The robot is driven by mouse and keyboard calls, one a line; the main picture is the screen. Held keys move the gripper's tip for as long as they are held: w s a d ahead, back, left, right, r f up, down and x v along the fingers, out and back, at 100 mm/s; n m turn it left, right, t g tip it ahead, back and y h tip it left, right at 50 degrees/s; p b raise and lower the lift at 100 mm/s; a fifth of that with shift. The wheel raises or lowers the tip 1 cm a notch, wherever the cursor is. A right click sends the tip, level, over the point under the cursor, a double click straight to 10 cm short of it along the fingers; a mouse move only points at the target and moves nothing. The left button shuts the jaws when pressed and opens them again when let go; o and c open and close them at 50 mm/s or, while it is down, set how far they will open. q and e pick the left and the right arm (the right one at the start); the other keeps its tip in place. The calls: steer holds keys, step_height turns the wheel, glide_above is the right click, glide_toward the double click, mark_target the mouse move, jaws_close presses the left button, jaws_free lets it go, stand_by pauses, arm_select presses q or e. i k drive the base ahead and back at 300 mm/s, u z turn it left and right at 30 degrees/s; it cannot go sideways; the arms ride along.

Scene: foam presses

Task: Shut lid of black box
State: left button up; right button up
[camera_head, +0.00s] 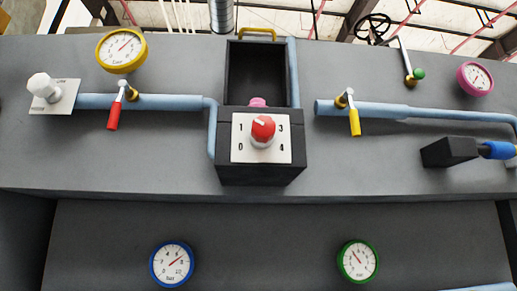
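The black box (232,178) is mounted at the middle of the grey panel. Its front has a white plate (240,150) marked with numbers and a red knob (263,128). The lid (256,70) stands open behind and above the box body, its dark recessed inner side facing me. A yellow handle (258,32) is at the lid's top edge. A small pink part (258,102) shows behind the box's front top edge; most of it is hidden. Neither of my grippers is in view.
Blue pipes with a red lever (113,116) and a yellow lever (354,122) flank the box. Yellow (121,50) and pink (475,79) gauges sit further out. A black block with a blue grip (498,150) juts out at right. The space before the box looks clear.

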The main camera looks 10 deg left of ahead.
mark_target(254, 69)
steer(key=u, duration=1.6)
steer(key=k, duration=0.7)
steer(key=z, duration=1.05)
